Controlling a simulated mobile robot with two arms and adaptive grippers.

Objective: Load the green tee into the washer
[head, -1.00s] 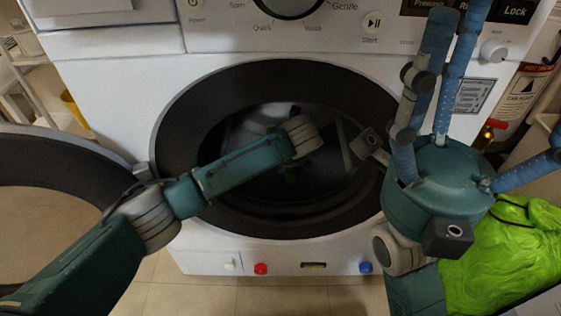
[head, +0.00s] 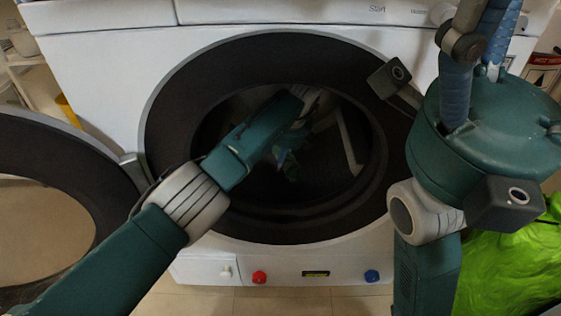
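The washer (head: 100,95) stands in front of me with its round door (head: 105,185) swung open to the left. My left arm reaches through the opening into the dark drum (head: 345,195). My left gripper (head: 288,160) is inside the drum, dim and mostly hidden by its own wrist; I cannot tell its finger state. Small dark green and blue shapes show there, and I cannot tell whether they are cloth or fingers. My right gripper (head: 478,45) is outside at the right, its blue fingers spread upward, seemingly empty. No clearly recognisable green tee shows.
A bright green crumpled fabric heap (head: 505,265) with a dark cord lies at lower right, behind my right arm; it looks like a bag. Red (head: 259,277) and blue (head: 372,276) knobs sit low on the washer front. A pale shelf (head: 40,80) stands at left.

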